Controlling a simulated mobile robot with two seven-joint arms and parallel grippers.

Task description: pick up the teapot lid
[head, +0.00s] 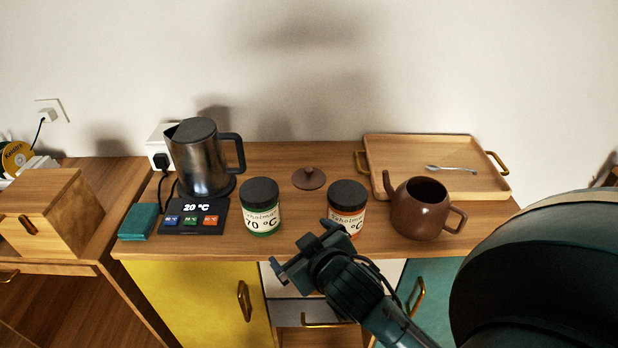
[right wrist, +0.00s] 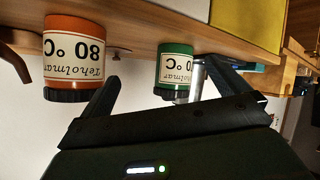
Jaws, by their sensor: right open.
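The brown teapot lid (head: 308,179) lies flat with its knob up on the wooden counter, behind and between two jars. In the right wrist view the lid (right wrist: 121,51) is a thin dark disc between the jars, seen small and upside down. The brown teapot (head: 420,208) stands open, without a lid, at the right of the counter. My right gripper (head: 303,252) is open and empty at the counter's front edge, in front of the jars and apart from the lid. Its fingers also show in the right wrist view (right wrist: 160,88). My left gripper is not in view.
A green-label jar (head: 261,208) and an orange-label jar (head: 346,207) stand before the lid, with a gap between. A kettle (head: 203,160) on its base stands left. A wooden tray (head: 385,145) with a spoon (head: 452,169) lies at the back right. The wall is behind.

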